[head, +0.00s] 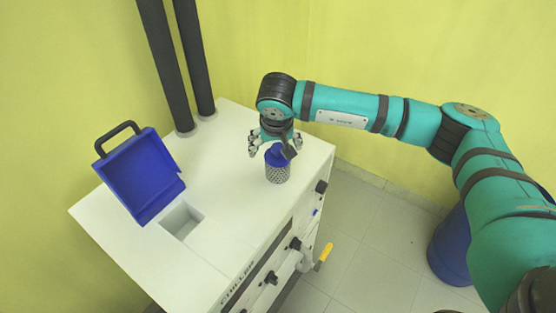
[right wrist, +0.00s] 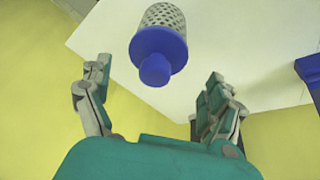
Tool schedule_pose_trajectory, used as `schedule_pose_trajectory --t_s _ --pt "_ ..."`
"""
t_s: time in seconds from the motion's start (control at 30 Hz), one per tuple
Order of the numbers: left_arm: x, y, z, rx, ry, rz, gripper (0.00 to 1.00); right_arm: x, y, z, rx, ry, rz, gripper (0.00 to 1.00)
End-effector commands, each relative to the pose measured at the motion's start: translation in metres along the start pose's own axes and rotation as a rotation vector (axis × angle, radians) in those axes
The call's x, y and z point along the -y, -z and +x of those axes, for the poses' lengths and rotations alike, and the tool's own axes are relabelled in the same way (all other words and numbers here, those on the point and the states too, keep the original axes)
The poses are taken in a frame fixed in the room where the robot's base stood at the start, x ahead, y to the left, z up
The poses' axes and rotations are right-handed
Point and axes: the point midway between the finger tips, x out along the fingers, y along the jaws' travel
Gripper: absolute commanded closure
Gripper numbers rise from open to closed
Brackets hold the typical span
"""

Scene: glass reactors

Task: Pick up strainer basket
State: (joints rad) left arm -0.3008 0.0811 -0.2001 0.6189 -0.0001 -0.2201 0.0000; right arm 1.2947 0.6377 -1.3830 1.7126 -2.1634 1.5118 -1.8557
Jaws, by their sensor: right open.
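The strainer basket (head: 278,172) stands upright on the white top of the chiller, near its right edge. It has a perforated grey body and a blue cap with a knob. In the right wrist view the basket (right wrist: 160,48) shows with its blue cap toward my gripper. My right gripper (head: 275,149) is just above and around the cap's level, fingers spread. In the right wrist view the open fingers (right wrist: 152,95) are on either side of the blue knob, with gaps, and appear not to touch it. My left gripper is not in view.
The white chiller top (head: 235,140) has a square opening (head: 182,220) with a raised blue lid (head: 140,175) at the left. Two dark pipes (head: 178,65) rise at the back. A yellow-handled valve (head: 324,256) is on the front side. A blue drum (head: 453,250) stands on the floor.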

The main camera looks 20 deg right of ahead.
Motion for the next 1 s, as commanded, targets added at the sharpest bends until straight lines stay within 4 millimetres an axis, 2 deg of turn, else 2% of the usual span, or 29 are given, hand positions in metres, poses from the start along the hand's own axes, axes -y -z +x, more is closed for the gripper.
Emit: schedule_pose_trajectory --t_s 0.27,0.4,0.57,0.83,1.0 --pt "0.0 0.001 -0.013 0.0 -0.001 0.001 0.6 -0.003 -0.001 0.019 0.002 -0.001 0.001 0.09" --pt "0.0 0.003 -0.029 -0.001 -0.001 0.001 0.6 -0.008 -0.005 0.039 0.005 -0.002 0.001 0.09" --pt "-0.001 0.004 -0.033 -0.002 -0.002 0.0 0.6 -0.006 -0.006 0.06 0.002 0.001 0.0 0.09" --pt "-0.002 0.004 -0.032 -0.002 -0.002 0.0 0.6 -0.007 -0.006 0.065 -0.001 0.002 0.0 0.09" --pt "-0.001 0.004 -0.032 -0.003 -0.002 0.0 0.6 -0.007 -0.006 0.065 -0.001 0.002 0.0 0.3"
